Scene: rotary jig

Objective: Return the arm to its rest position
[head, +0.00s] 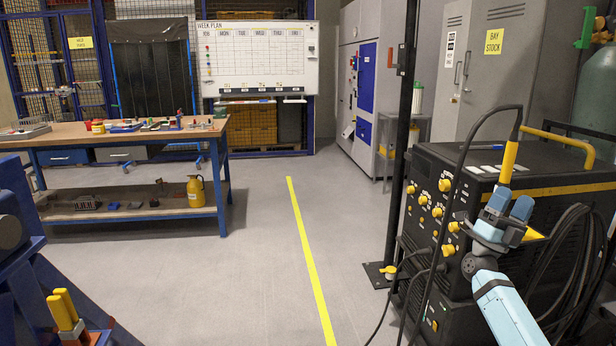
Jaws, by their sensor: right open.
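My right arm (508,312) reaches in from the lower right, light blue with a grey wrist. My right gripper (510,205) is open, its two blue fingers pointing up in front of the black welding machine (440,205). A yellow handle (509,163) with a black cable on top stands just above the fingers. Its lower end is hidden behind the gripper, and I cannot tell whether they touch. My left gripper is not in view.
A blue frame (30,285) with yellow handles (64,308) fills the lower left. A workbench (125,140) with small parts stands behind it. A black post (401,130) rises beside the machine. Cables hang at the machine's front and right. The floor around the yellow line (308,255) is clear.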

